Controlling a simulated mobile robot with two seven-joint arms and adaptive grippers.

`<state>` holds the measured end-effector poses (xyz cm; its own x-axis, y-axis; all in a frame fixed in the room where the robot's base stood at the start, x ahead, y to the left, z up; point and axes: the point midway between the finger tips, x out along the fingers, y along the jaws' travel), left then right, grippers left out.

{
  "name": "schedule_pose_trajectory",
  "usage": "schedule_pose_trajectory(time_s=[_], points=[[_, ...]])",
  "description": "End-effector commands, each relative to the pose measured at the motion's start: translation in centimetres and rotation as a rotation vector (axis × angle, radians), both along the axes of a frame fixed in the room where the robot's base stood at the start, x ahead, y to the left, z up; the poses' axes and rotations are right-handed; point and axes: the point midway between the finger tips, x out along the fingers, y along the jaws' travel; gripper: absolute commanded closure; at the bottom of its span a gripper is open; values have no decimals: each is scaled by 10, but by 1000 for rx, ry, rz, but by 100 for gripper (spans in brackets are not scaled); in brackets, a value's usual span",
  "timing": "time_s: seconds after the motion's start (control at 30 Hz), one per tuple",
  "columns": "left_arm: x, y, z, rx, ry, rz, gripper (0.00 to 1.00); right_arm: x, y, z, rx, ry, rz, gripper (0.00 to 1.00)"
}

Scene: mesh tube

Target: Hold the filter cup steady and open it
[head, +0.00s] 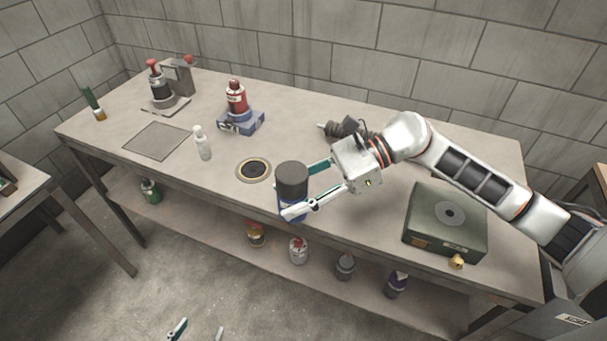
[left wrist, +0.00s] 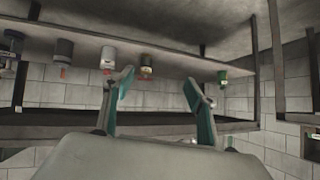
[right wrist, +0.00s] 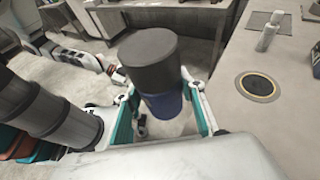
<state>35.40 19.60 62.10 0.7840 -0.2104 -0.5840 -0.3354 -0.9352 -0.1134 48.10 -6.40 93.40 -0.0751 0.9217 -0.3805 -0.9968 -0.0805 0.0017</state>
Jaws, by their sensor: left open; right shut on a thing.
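The filter cup (head: 292,180) has a dark grey lid and a blue body, and is roughly upright near the table's front edge. My right gripper (head: 296,193) is shut on its blue body below the lid. The right wrist view shows the cup (right wrist: 150,60) between the two fingers; its underside is hidden. My left gripper (head: 198,331) is low at the bottom edge of the head view, in front of the table and far from the cup. Its fingers are apart and empty in the left wrist view (left wrist: 158,90).
A round ringed opening (head: 254,169) lies left of the cup on the table. A white bottle (head: 202,143), a red bottle on a blue box (head: 240,123) and a green case (head: 445,222) stand around. Several containers sit on the lower shelf (head: 205,215).

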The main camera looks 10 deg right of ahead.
Motion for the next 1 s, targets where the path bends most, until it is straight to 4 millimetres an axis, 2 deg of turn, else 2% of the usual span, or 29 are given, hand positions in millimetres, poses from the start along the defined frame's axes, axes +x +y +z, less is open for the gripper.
schedule_pose_trajectory(time_s=[0.17, 0.3, 0.47, 0.67, 0.8, 1.0], points=[[20, -46, 10, 30, -14, -149, 43, 0, 0, 1, 1, -1, 0, 100], [34, -104, 25, 75, -47, -366, 43, 0, 0, 1, 1, -1, 0, 100], [37, -171, 50, 129, -129, -651, 43, 0, 0, 1, 1, 0, -1, 100], [21, -249, 91, 196, -310, -1035, 43, 0, 0, 1, 1, 0, -1, 100], [0, -296, 128, 233, -499, -1305, 43, 0, 0, 1, 1, 0, -1, 100], [-36, -343, 192, 246, -829, -1643, 43, 0, 0, 1, 1, 0, -1, 100]])
